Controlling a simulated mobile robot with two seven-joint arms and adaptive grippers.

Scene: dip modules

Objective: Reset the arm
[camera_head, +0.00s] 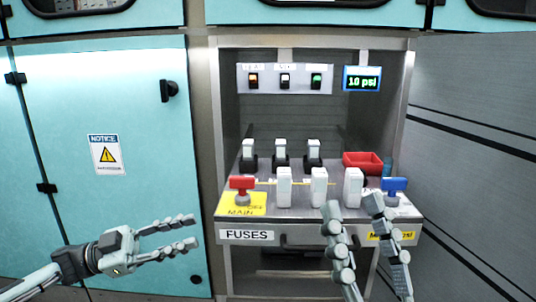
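My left gripper (194,231) is at the lower left, in front of the teal cabinet door, with its two fingers apart and nothing between them. My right gripper (351,204) is at the lower right, in front of the fuse shelf's front edge. Its two fingers point up and stand apart, with no object held between them. The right fingertips overlap the shelf's front right part in the picture; I cannot tell whether they touch anything.
The fuse shelf (268,212) bears white modules, some in black sockets, a red handle (242,184), a blue handle (395,186) and a red bin (362,162). Above are a switch panel (285,79) and a "10 psi" display (362,79). An open grey door (470,150) stands at right.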

